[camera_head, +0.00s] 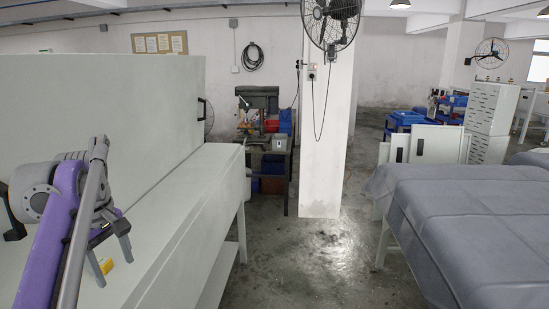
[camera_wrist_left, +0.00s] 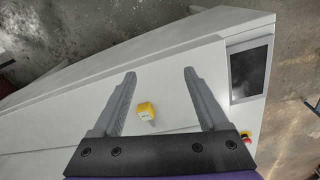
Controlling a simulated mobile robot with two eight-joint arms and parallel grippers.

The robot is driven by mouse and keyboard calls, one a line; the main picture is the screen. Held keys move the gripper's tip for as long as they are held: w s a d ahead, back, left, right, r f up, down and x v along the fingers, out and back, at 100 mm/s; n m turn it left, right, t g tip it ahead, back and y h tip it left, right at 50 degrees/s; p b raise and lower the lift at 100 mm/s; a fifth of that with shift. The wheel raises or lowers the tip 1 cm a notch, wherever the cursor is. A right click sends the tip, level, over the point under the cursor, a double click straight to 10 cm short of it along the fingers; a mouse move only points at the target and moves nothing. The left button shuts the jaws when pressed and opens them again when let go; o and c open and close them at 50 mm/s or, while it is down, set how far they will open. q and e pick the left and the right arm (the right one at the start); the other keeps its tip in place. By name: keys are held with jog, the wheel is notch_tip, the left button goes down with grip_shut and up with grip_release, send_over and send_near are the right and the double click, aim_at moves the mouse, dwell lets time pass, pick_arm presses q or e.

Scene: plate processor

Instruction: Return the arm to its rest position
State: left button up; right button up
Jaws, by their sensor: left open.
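My left gripper (camera_head: 110,258) is at the left of the head view, above the white bench top, with its fingers pointing down. In the left wrist view its two fingers (camera_wrist_left: 160,85) are spread apart with nothing between their tips. A small yellow block (camera_wrist_left: 147,110) shows between the fingers in that view, apart from them; it also shows in the head view (camera_head: 106,265) beside the fingertips. My purple left arm comes in from the lower left. My right gripper is not in view.
The white machine bench (camera_head: 190,215) has a tall white housing (camera_head: 110,105) behind the arm. A dark panel (camera_wrist_left: 249,72) and a red button (camera_wrist_left: 246,135) are at the bench's end. A cloth-covered table (camera_head: 460,220) stands at right. The floor between is clear up to the pillar (camera_head: 325,130).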

pick_arm(q)
jog(key=s+d+f+m+t, duration=0.2)
jog(key=s+d+f+m, duration=0.4)
jog(key=f, duration=0.6)
jog(key=s+d+f+m+t, duration=0.2)
jog(key=s+d+f+m, duration=0.5)
jog(key=s+d+f, duration=0.3)
notch_tip(320, 180, down, 3)
jog(key=shift+s+d+f+m+t, duration=0.15)
jog(key=shift+s+m+t, duration=0.15)
jog(key=shift+s, duration=0.35)
